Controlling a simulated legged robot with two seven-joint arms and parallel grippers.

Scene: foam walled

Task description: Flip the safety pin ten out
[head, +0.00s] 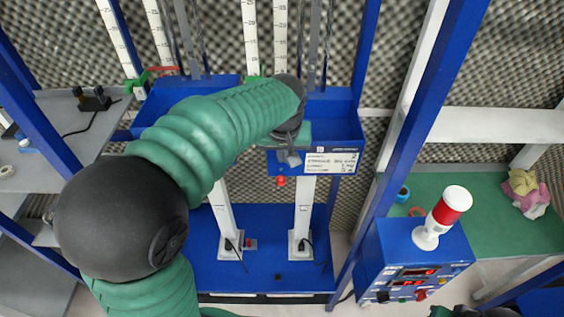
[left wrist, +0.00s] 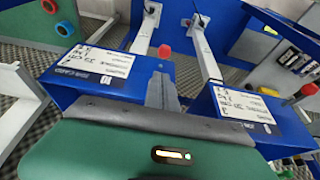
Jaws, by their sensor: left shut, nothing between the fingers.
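My left gripper (head: 290,160) is shut and empty, in front of the blue box with a white label (head: 332,161). In the left wrist view its closed fingers (left wrist: 162,90) point between two labelled blue boxes, the left one (left wrist: 95,72) and the right one (left wrist: 222,125). A red knob (head: 281,181) shows just below the fingertips in the head view; a red knob also shows just beyond the fingers in the left wrist view (left wrist: 165,50). Another red knob (left wrist: 308,89) is at the right edge there. I cannot read which pin is number ten. My right gripper is not clearly visible.
Blue uprights (head: 425,110) frame the rig. A blue control box (head: 412,262) with a red-and-white lamp (head: 448,210) stands at the right. A green table (head: 500,225) behind it holds cloths (head: 526,190). A grey shelf (head: 70,140) is at the left.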

